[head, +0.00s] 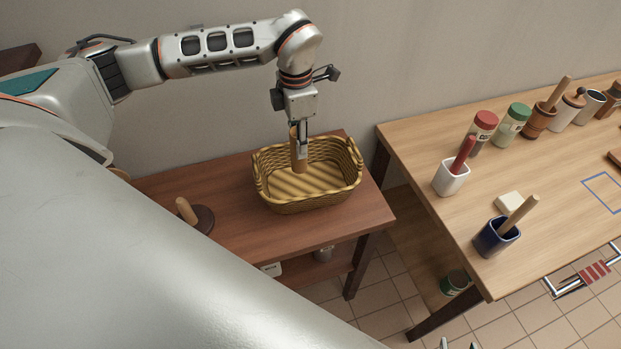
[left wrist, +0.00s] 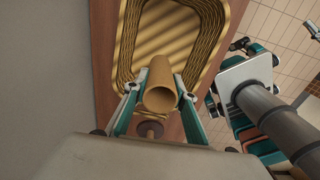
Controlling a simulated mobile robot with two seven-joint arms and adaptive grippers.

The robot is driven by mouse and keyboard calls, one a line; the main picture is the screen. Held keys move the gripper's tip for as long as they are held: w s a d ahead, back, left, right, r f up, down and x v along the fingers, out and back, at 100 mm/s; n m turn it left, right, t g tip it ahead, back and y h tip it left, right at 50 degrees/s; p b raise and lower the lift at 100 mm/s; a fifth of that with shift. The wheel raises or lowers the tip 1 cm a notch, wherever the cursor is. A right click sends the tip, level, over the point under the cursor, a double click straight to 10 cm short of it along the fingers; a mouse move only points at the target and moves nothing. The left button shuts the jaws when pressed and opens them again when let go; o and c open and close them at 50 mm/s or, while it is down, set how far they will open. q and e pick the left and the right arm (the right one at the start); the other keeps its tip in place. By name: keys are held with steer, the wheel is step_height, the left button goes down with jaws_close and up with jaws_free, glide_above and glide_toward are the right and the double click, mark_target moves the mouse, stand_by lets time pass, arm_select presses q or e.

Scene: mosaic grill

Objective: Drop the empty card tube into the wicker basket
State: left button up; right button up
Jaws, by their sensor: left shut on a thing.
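The card tube (head: 299,162) is a plain brown cylinder, held upright. My left gripper (head: 301,146) is shut on it, with the fingers pointing down. In the left wrist view the tube (left wrist: 160,88) sits between both fingers and its near end is round and open. The wicker basket (head: 347,178) stands on a low brown table. The tube is over the basket's opening in the head view; I cannot tell how far its lower end is above the basket floor. The basket (left wrist: 207,70) looks empty. Tips of my right gripper (head: 458,344) show apart at the bottom edge.
A wooden-handled dark round object (head: 200,218) stands left of the basket on the low table (head: 240,232). The wall is close behind. A higher wooden table (head: 560,190) at right holds jars, cups and a white block (head: 508,202). Tiled floor lies between.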

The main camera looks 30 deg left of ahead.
arm_select(q)
steer(key=shift+f, duration=0.45)
steer(key=o, duration=0.9)
steer(key=shift+c, duration=0.2)
steer(key=shift+r, duration=0.1)
step_height(320, 180, up, 12)
